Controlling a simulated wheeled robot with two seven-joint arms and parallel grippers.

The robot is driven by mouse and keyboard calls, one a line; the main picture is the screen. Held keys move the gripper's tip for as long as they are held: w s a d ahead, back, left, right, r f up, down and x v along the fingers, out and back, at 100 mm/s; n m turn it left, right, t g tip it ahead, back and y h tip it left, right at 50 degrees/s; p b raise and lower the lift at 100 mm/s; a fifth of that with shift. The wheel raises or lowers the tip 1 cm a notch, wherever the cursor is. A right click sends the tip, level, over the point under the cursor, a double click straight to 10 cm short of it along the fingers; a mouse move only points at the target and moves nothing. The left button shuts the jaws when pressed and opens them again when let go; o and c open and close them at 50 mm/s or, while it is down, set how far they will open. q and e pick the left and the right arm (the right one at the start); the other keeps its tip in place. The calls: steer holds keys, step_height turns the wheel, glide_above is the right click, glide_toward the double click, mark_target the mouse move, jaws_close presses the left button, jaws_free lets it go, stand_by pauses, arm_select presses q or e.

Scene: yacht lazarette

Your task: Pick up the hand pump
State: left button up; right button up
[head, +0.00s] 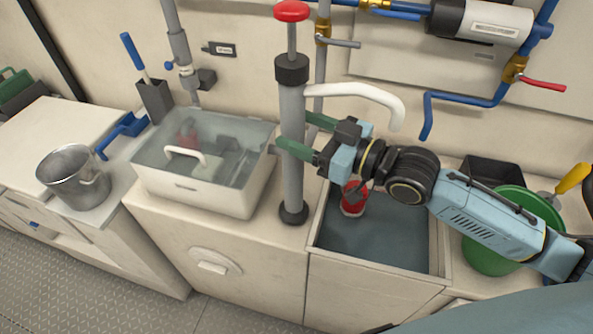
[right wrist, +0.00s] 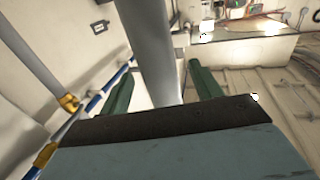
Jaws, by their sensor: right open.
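The hand pump (head: 292,180) stands upright on the counter, left of the sink. It has a grey barrel, a black collar, a red knob on a rod and a white curved spout. My right gripper (head: 293,131) reaches in from the right at the upper barrel, below the spout. Its green fingers are open, one in front of the barrel and one behind. In the right wrist view the grey barrel (right wrist: 150,45) stands between the two fingers (right wrist: 158,76). I cannot tell whether either finger touches it. My left gripper is not in view.
A lidded clear-topped box (head: 205,190) sits close left of the pump. The sink (head: 385,235) at right holds a red and white item (head: 353,198). A metal bucket (head: 74,178) stands far left, a green bucket (head: 500,245) at right. Blue pipes (head: 460,100) run along the wall.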

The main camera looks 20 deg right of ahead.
steer(key=shift+x, duration=0.95)
jaws_close()
steer(key=shift+r, duration=0.15)
